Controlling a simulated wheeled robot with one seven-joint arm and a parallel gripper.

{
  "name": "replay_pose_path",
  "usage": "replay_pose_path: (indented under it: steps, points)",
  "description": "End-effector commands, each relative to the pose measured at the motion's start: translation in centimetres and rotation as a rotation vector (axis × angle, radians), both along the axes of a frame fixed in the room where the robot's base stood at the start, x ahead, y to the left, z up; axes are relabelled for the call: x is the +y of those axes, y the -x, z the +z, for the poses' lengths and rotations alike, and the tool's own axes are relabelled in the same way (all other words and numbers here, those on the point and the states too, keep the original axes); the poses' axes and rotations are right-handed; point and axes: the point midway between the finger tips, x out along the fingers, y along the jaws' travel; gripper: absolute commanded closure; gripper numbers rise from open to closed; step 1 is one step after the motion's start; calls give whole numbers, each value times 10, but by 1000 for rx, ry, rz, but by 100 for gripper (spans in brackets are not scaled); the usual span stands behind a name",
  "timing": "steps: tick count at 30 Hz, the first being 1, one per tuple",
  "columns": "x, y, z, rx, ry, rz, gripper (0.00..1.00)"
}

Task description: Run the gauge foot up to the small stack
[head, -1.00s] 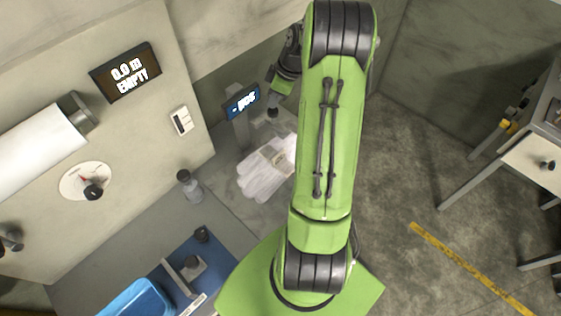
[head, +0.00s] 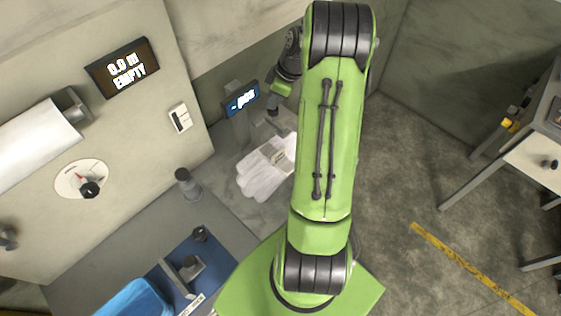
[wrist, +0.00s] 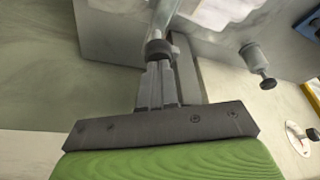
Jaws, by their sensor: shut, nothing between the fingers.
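A small stack of white gloves (head: 262,172) lies flat on the grey bench in the head view, partly behind my arm. A gauge post with a blue display reading "- pcs" (head: 242,99) stands just behind it. The gloves show pale at the top (wrist: 222,10).
A black-capped grey cylinder (head: 187,184) stands on the bench left of the gloves. A blue mat (head: 206,262) and blue tray (head: 135,299) lie nearer. Open floor is to the right.

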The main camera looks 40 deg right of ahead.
Motion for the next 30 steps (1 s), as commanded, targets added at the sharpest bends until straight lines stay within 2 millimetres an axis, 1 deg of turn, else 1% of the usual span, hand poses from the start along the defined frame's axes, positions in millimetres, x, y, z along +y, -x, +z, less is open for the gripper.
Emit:
replay_pose_path:
  steps: [1,30]
  points:
    - [0,0,-3,0,-1,0,100]
    - [1,0,-33,1,-2,1,100]
